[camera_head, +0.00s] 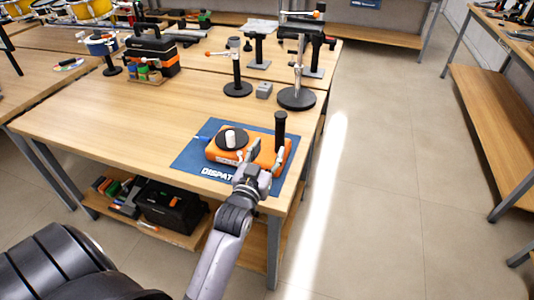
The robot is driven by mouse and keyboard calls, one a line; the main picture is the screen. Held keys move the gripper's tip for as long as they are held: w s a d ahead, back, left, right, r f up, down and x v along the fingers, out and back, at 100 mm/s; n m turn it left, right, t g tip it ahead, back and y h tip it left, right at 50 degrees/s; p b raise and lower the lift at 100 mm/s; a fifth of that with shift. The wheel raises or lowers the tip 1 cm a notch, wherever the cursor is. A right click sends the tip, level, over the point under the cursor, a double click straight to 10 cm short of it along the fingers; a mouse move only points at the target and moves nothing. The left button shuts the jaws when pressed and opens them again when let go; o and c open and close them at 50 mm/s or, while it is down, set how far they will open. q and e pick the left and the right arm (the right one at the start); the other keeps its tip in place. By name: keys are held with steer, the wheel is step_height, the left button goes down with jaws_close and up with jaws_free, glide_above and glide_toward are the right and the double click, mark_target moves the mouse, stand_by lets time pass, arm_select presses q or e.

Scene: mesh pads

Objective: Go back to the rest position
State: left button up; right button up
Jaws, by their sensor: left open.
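My left gripper (266,157) is open at the front edge of the wooden table (120,125). Its two fingers reach over the near right part of an orange unit (215,152), and I cannot tell whether they touch it. The unit lies on a blue mat (190,160) lettered "DISPAT...", the rest of the word being hidden by the gripper. A black disc with a white knob (230,138) sits on the unit's left, and a black upright cylinder (280,130) rises at its right. My right gripper is not in view.
Behind the mat stand a round-based stand (297,98), a smaller black stand (238,88) and a small grey block (264,90). An orange and black toolbox (152,52) is farther left. A lower shelf holds a black case (170,208). Floor (390,200) is clear to the right.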

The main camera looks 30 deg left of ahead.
arm_select(q)
steer(key=shift+s, duration=0.15)
stand_by(0.4)
steer(key=s+d+f+m+g+h, duration=0.25)
steer(key=s+d+f+g, duration=0.35)
steer(key=s+f, duration=0.35)
steer(key=s+d+f+m+g+h, duration=0.1)
steer(key=s+d+f+g, duration=0.25)
steer(key=s, duration=0.55)
steer(key=s+d+f+m+g+h, duration=0.1)
steer(key=s+d+f+g, duration=0.15)
steer(key=s+g, duration=0.45)
step_height(320, 180, down, 24)
steer(key=s+t, duration=0.2)
steer(key=s, duration=0.1)
steer(key=s+a+f+g, duration=0.1)
steer(key=s+a+f, duration=0.1)
steer(key=s+f, duration=0.6)
steer(key=s+a+f+g, duration=0.1)
steer(key=s+f, duration=0.7)
steer(key=f, duration=0.2)
steer(key=shift+s+a, duration=0.2)
steer(key=shift+a, duration=0.2)
steer(key=shift+m, duration=0.25)
